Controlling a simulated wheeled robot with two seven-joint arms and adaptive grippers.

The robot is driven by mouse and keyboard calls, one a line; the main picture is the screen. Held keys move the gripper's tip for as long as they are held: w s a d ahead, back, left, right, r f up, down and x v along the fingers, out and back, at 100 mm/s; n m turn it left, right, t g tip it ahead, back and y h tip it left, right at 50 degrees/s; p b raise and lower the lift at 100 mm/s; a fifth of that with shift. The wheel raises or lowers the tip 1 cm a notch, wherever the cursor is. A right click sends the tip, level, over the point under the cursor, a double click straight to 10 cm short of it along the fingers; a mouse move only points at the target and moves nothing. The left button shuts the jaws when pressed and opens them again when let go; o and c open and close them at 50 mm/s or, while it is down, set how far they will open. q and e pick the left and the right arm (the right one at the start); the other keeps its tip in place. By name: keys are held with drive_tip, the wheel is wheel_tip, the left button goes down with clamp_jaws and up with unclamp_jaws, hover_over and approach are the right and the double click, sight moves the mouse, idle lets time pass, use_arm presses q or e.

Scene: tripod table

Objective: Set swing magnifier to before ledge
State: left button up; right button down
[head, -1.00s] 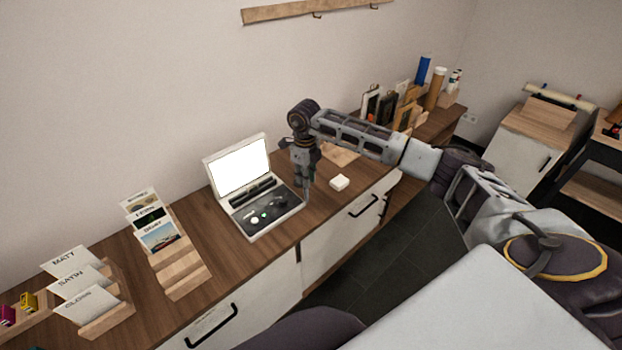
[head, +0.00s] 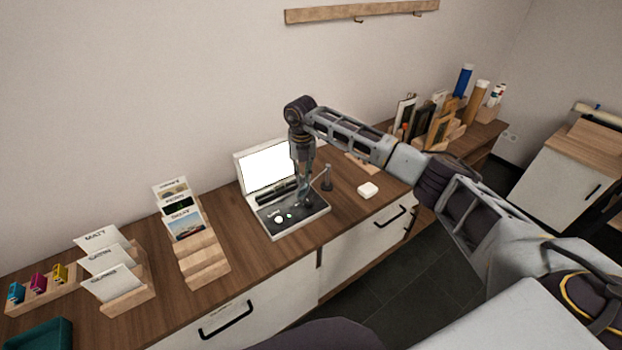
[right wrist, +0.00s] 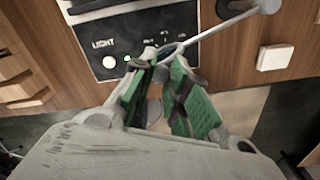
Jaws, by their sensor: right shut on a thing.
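The swing magnifier stands at the right edge of the light box (head: 310,216). Its grey post (head: 327,178) is upright, and a thin arm runs from it towards my right gripper (head: 303,200). In the right wrist view the thin arm (right wrist: 222,25) slants down-left from the post to between the green fingertips of my right gripper (right wrist: 163,58). That gripper is shut on the magnifier's end, over the dark control panel; the lens is mostly hidden. A dark ledge-like strip (head: 250,198) lies below the bright screen (head: 267,167). My left gripper is not in view.
A small white block (head: 368,190) lies right of the light box. Card holders (head: 203,262) stand to its left. Frames and tubes (head: 440,115) stand at the back right. A wooden rail (head: 360,11) is on the wall. Bare worktop lies between holders and light box.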

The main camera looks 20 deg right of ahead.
drive_tip(key=w+m, duration=0.1)
drive_tip(key=w+a+m+b, duration=0.1)
drive_tip(key=w, duration=0.1)
drive_tip(key=w+m, duration=0.1)
drive_tip(key=m, duration=0.1)
drive_tip(key=shift+w+a+r, duration=0.1)
drive_tip(key=shift+w+a, duration=0.3)
idle(0.4)
drive_tip(key=c, duration=1.3)
unclamp_jaws()
drive_tip(key=shift+w, duration=0.1)
drive_tip(key=shift+c, duration=0.2)
wheel_tip(320, 180, up, 12)
